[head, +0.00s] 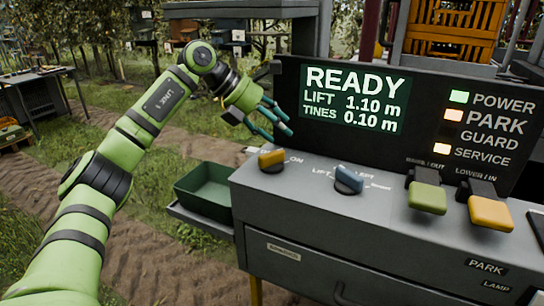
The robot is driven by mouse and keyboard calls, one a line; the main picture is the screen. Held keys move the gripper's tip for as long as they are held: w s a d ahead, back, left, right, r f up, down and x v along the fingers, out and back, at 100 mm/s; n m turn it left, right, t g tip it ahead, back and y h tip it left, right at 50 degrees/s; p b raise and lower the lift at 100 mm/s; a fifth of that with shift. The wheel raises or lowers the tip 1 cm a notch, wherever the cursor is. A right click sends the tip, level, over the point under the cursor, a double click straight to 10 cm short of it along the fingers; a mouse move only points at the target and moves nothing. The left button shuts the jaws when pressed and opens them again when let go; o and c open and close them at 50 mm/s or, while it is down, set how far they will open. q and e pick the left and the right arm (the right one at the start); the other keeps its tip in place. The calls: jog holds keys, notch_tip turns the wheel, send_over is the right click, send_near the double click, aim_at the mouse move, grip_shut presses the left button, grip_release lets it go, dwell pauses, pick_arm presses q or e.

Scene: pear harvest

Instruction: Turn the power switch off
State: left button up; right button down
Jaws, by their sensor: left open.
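An orange-yellow switch knob (272,159), with "ON" lettered beside it, sits at the left end of the grey console top. It appears to be the power switch; no power label shows next to it. My left gripper (279,135), with teal fingers, is open and empty. It appears just above and behind the knob, in front of the panel's left edge, apart from the knob. The POWER lamp (459,97) on the black panel is lit green, and the display (354,95) reads READY, LIFT 1.10 m, TINES 0.10 m. My right gripper is not in view.
A blue knob (348,180) stands right of the orange-yellow one. A green lever (427,197) and a yellow lever (490,212) are further right. A green tray (205,190) lies left of the console (330,235). The space above the orange-yellow knob is mostly clear.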

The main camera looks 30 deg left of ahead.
aim_at(267, 153)
pick_arm(q)
jog(key=s+a+g+y, duration=0.1)
jog(key=y, duration=0.1)
jog(key=s+a+g+y, duration=0.1)
jog(key=a+y, duration=0.1)
jog(key=shift+s+f+n+y+p, duration=0.2)
jog(key=shift+s+n+y+p, duration=0.1)
jog(key=shift+s+p, duration=0.1)
jog(key=x, duration=0.6)
jog(key=shift+a+f+p, duration=0.25)
jog(key=shift+p, duration=0.15)
jog(key=shift+w+d+f, duration=0.1)
jog(key=shift+w+f, duration=0.05)
jog(key=shift+f, duration=0.3)
jog(key=shift+c, duration=0.4)
grip_shut()
